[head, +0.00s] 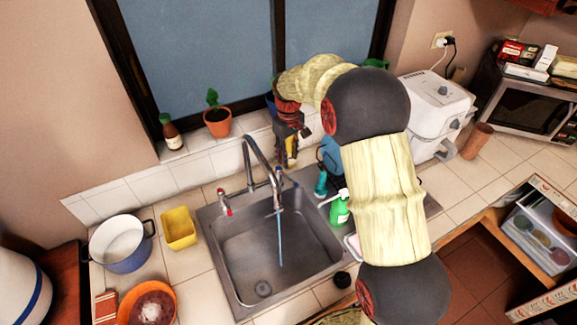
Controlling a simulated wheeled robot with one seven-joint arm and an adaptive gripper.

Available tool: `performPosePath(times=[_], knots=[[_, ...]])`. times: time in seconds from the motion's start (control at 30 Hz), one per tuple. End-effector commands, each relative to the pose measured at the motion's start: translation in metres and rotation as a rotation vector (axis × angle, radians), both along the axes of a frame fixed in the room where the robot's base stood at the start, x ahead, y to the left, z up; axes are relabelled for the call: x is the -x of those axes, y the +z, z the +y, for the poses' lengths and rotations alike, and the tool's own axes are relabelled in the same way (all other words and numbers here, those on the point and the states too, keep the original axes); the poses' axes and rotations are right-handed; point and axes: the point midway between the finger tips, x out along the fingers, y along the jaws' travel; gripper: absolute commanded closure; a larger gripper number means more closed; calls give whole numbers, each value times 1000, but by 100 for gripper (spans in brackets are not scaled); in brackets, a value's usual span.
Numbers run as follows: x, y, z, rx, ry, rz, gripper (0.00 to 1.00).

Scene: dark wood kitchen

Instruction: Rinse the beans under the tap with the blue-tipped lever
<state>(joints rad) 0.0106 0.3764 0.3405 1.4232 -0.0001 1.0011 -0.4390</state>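An orange bowl (131,316) at the bottom left holds a reddish-brown heap that looks like the beans. The steel sink (236,262) is in the middle, with no bowl in its basin. The tap (262,160) arches over it, and a thin bluish stream (281,240) runs from the spout into the basin. A red-tipped lever (225,203) stands left of the tap. I cannot clearly make out the blue-tipped lever near my gripper. My gripper (291,150) points down behind and right of the tap, by the window sill. Its fingertips are too small and cluttered to read.
A blue-and-white pot (122,243) and a yellow container (178,228) stand left of the sink. A green bottle (340,210) is at its right edge, partly behind my arm. A white appliance (437,108) stands right.

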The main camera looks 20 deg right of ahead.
Motion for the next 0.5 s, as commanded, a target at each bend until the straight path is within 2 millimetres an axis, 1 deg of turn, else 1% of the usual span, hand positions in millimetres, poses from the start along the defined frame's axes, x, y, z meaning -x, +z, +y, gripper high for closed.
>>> performPosePath(times=[0.03, 0.1, 0.2, 0.5], knots=[[-1, 7, 0, 0, 0, -1, 71], [-1, 15, 0, 0, 0, -1, 71], [0, 22, 0, 0, 0, -1, 71], [0, 24, 0, 0, 0, 1, 71]])
